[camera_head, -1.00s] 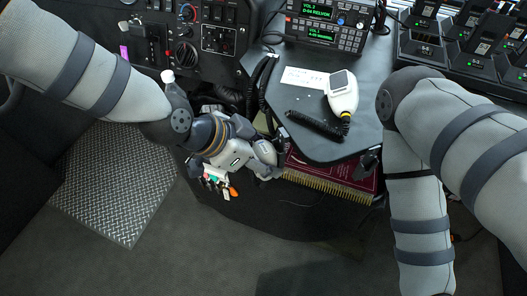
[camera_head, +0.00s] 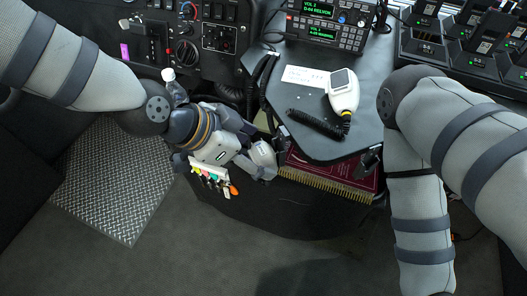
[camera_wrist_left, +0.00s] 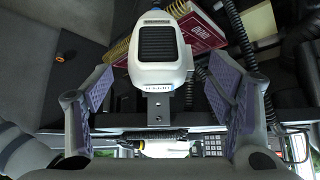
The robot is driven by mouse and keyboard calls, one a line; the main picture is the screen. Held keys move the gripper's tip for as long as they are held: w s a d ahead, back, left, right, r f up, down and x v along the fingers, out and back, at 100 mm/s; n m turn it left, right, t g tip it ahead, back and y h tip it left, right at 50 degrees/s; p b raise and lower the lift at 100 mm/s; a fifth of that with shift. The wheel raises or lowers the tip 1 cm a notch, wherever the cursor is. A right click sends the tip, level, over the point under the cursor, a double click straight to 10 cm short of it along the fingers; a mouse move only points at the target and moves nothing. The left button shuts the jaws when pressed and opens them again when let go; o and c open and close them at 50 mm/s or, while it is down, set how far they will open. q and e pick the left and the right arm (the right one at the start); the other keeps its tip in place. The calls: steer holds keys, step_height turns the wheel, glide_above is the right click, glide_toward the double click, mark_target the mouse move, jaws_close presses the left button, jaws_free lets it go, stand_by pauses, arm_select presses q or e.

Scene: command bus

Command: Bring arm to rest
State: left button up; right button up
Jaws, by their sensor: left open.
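My left gripper (camera_head: 250,145) is at the left edge of the console shelf, reached in from the left. In the left wrist view its two fingers with purple pads stand wide apart. A pale rounded shape in front of the gripper in the head view is probably this microphone. My right arm's forearm hangs down at the right; its gripper is out of view.
Another white microphone (camera_head: 343,92) with a coiled black cord lies on the shelf (camera_head: 370,120) beside a white card (camera_head: 304,77). A radio (camera_head: 330,28) stands behind. Keys with coloured tags (camera_head: 212,181) hang below the gripper. A red book (camera_head: 330,175) is under the shelf.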

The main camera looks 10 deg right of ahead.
arm_select(q)
steer(key=v, duration=0.9)
steer(key=s+a+f+n+g+y+p, duration=0.1)
steer(key=s+a+f+n, duration=0.25)
steer(key=s+f, duration=0.3)
steer(key=s+a+f+n+g+y+p, duration=0.1)
steer(key=s+a+f+n, duration=0.2)
steer(key=s+f+n, duration=0.4)
steer(key=s+a+f+n+g+y, duration=0.1)
steer(key=s+a+f+n+y, duration=0.1)
steer(key=s+a+f, duration=0.2)
steer(key=s+a+f+n+g+y+p, duration=0.1)
steer(key=s+a+f+n+y, duration=0.1)
steer(key=s+a, duration=0.8)
steer(key=s+f+y, duration=0.1)
steer(key=s+f, duration=0.1)
steer(key=s, duration=0.2)
steer(key=shift+s+a+f+n+g+p, duration=0.2)
steer(key=shift+n+g+p, duration=0.1)
steer(key=shift+n+g, duration=0.1)
arm_select(e)
steer(key=w+r+t, duration=0.1)
steer(key=w+r, duration=0.3)
steer(key=shift+r+t, duration=0.2)
steer(key=shift+t, duration=0.2)
